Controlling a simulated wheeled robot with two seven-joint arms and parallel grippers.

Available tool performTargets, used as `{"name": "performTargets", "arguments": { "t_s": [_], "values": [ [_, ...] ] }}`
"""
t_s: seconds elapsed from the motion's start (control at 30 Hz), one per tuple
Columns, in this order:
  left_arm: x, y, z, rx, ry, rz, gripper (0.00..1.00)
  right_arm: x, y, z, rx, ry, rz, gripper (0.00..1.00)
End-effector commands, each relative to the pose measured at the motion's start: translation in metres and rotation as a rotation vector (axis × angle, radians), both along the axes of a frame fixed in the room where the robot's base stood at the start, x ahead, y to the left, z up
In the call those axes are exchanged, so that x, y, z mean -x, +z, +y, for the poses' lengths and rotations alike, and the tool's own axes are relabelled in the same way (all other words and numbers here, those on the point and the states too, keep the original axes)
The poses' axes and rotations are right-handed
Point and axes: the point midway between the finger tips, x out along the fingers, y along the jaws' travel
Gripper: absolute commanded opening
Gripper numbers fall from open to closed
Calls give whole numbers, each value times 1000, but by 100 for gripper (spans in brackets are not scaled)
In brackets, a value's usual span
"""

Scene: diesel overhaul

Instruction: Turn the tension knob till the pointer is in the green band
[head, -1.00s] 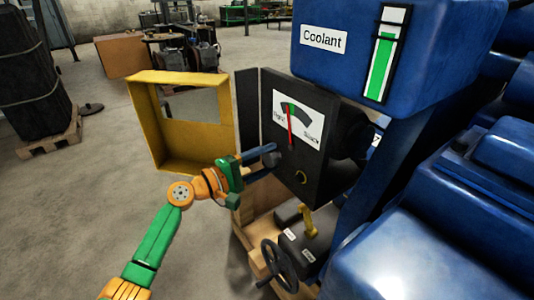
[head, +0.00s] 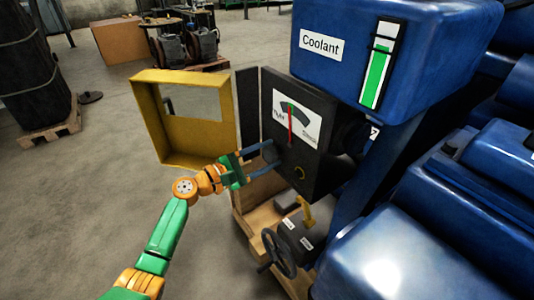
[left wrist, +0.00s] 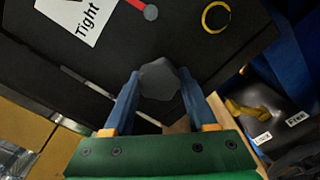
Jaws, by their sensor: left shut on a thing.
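The white dial (head: 308,125) reads "Tight" at left and "Slack" at right. Its red pointer (head: 290,125) stands nearly upright, with its tip at the green band (head: 287,106); whether it lies fully inside is too small to tell. My right gripper is not in view.
An open yellow cover (head: 160,135) stands left of the box, beyond my left arm. A yellow ring (head: 300,173) is on the box's lower face. A handwheel (head: 278,254) and a yellow lever (head: 306,212) are below. The blue coolant tank (head: 345,70) is above right.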

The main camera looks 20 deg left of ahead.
Motion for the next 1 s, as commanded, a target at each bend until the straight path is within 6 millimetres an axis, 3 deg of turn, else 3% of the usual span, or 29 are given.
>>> {"name": "performTargets", "arguments": {
  "t_s": [0.4, 0.43, 0.53, 0.83, 1.0],
  "values": [
    [0, 0, 0, 5, 1, 3, 1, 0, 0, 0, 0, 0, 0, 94],
    [0, 0, 0, 5, 1, 3, 60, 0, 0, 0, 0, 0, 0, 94],
    [0, 0, 0, 5, 1, 3, 87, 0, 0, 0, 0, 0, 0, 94],
    [1, -1, 1, 4, 1, 4, 87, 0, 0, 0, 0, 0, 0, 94],
    [26, -5, 21, 1, 2, 4, 87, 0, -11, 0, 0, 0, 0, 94]
  ]
}}
